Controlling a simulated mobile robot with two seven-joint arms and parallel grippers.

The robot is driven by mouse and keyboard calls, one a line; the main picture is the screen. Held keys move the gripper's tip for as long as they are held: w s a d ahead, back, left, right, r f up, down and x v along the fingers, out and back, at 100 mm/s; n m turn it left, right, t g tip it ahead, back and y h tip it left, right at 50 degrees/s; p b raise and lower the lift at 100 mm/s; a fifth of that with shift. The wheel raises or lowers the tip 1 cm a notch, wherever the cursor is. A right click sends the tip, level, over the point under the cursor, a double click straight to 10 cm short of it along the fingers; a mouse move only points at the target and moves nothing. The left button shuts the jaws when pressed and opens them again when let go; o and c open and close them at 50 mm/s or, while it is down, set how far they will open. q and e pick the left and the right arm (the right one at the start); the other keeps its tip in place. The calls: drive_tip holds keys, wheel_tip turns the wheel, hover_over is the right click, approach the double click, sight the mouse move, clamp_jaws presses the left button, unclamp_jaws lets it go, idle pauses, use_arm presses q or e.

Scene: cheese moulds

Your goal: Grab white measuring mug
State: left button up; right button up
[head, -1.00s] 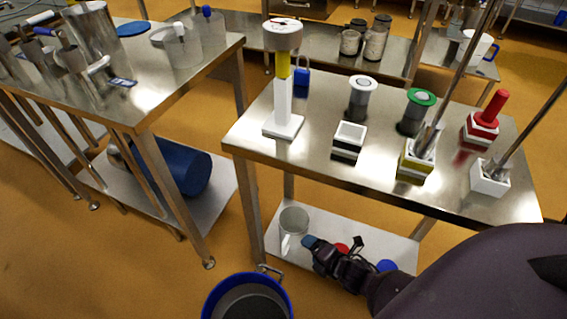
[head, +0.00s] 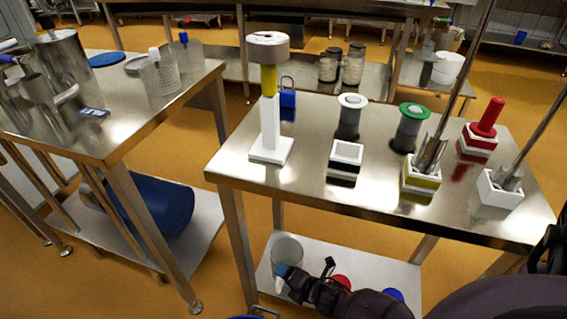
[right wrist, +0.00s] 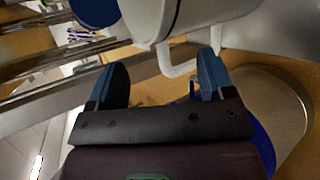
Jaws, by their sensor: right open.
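The white measuring mug (head: 287,249) stands on the lower shelf of the right-hand table, at its left end. In the right wrist view the mug (right wrist: 185,14) fills the top middle, with its handle (right wrist: 176,69) pointing towards me. My right gripper (head: 283,271) is at the mug's near side and hides part of it. In the right wrist view the gripper (right wrist: 160,78) is open, its blue fingers apart. The handle shows between them, closer to the right finger; I cannot tell whether they touch. My left gripper is not in view.
The tabletop (head: 290,185) lies above the mug, with a leg (head: 236,240) to its left. Red (head: 341,282) and blue (head: 393,294) round things lie on the shelf (head: 325,258) by my arm. A blue-rimmed bucket (head: 247,317) is on the floor in front.

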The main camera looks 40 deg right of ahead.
drive_tip(key=x, duration=0.2)
drive_tip(key=shift+w+f+b, duration=0.2)
drive_tip(key=shift+f+b, duration=0.05)
drive_tip(key=shift+b, duration=0.1)
